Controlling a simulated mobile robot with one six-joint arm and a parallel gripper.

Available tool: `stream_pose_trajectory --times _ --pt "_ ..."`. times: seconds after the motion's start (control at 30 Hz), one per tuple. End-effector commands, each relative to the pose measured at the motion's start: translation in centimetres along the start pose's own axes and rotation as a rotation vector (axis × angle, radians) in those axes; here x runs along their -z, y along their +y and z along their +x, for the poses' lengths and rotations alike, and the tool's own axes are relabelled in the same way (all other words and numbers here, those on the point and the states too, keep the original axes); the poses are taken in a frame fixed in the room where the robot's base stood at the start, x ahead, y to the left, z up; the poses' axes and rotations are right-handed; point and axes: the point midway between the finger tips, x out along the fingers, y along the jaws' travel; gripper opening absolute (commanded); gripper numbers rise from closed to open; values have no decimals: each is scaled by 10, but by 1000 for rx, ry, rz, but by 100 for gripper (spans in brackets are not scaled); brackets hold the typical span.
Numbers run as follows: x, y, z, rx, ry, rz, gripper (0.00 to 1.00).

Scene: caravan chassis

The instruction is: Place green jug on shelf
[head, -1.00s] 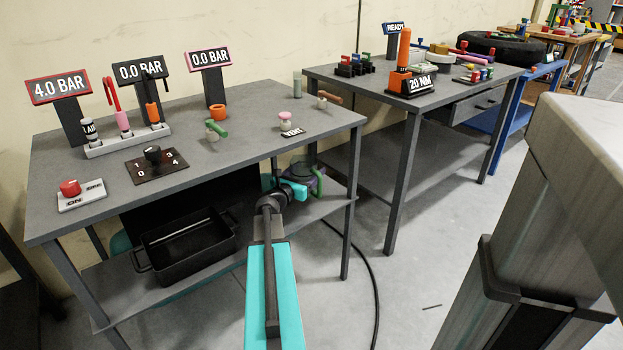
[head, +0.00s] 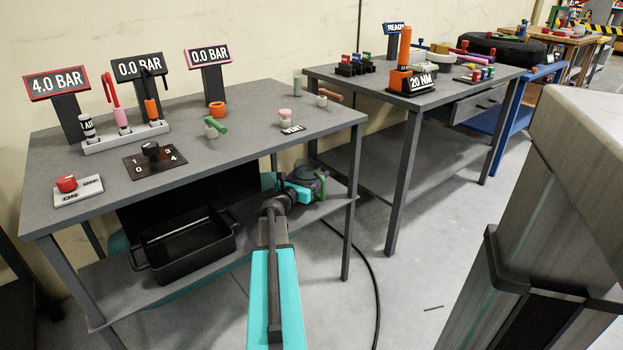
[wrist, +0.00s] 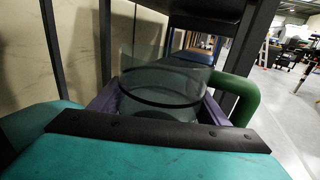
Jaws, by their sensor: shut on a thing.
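The green jug (head: 323,184) is a clear greenish glass vessel with a thick green handle. In the head view it is at the right end of the grey table's lower shelf (head: 262,238), under the tabletop. My gripper (head: 308,186) is around it, partly hiding it. In the wrist view the jug (wrist: 165,85) stands upright between the purple fingers of my gripper (wrist: 160,108), its handle to the right. My gripper is shut on the jug. I cannot tell whether the jug's base touches the shelf; the base is hidden.
A black open bin (head: 186,246) stands on the lower shelf to the left. Table legs (head: 352,215) stand close to the right of the jug. The tabletop (head: 245,150) is just above. A dark cable (head: 372,270) runs on the floor.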

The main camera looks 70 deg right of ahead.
Motion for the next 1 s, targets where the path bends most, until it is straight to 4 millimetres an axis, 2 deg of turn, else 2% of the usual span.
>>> stream_pose_trajectory --times 0.5,0.53,0.63,1.0 --pt "7 -1 0 1 -1 0 44" --pt "7 -1 0 1 0 0 71" --pt "6 -1 0 1 0 0 88" --pt "5 -1 0 1 0 0 88"
